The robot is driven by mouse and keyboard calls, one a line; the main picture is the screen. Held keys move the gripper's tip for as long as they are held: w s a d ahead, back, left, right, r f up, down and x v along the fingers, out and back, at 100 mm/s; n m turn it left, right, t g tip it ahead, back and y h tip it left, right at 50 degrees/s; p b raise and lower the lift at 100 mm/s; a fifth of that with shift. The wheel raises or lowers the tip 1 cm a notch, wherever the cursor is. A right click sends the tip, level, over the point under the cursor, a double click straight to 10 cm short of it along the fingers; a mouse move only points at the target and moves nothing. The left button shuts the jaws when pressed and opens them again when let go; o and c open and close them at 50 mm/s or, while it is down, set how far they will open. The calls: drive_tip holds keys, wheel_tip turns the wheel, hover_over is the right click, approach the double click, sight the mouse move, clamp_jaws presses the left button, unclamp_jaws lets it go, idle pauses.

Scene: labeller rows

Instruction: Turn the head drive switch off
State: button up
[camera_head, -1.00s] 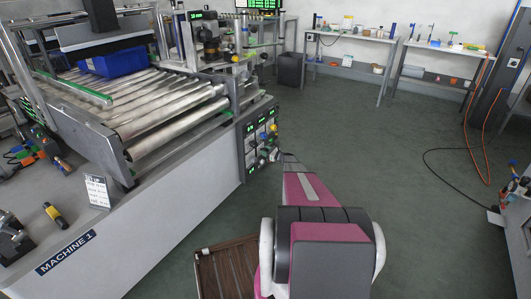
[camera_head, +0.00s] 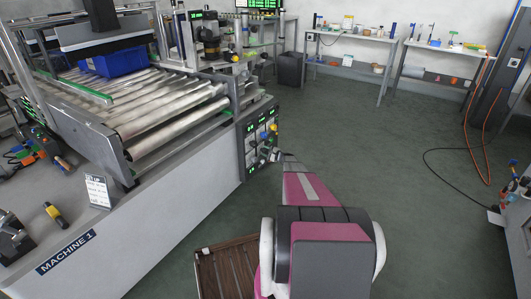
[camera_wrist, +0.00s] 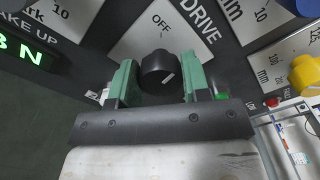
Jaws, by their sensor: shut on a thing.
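The head drive switch (camera_wrist: 156,66) is a round black knob with a white pointer mark, in the middle of the wrist view. Its pale label plate (camera_wrist: 135,42) reads OFF above the knob, with DRIVE at the upper right. The pointer mark faces down and right in the picture, away from the OFF word. My gripper (camera_wrist: 159,80) has its two green fingers on either side of the knob and is shut on it. In the head view my gripper (camera_head: 272,156) is at the lower part of the control panel (camera_head: 247,146), and the knob is too small to make out.
Neighbouring knobs are close by: a yellow one (camera_wrist: 304,74) at the right and a blue one at the top right corner. A green display (camera_wrist: 28,52) is at the left. The roller conveyor (camera_head: 150,105) stands left of my arm.

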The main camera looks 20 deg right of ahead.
drive_tip(key=n, duration=0.6)
drive_tip(key=shift+f+n, duration=0.15)
drive_tip(key=shift+n, duration=0.15)
drive_tip(key=shift+s, duration=0.1)
idle(0.3)
drive_tip(key=o, duration=0.9)
drive_tip(key=shift+o, duration=0.2)
drive_tip(key=v, duration=1)
drive_tip(key=shift+s+d, duration=0.25)
drive_tip(key=shift+s, duration=0.05)
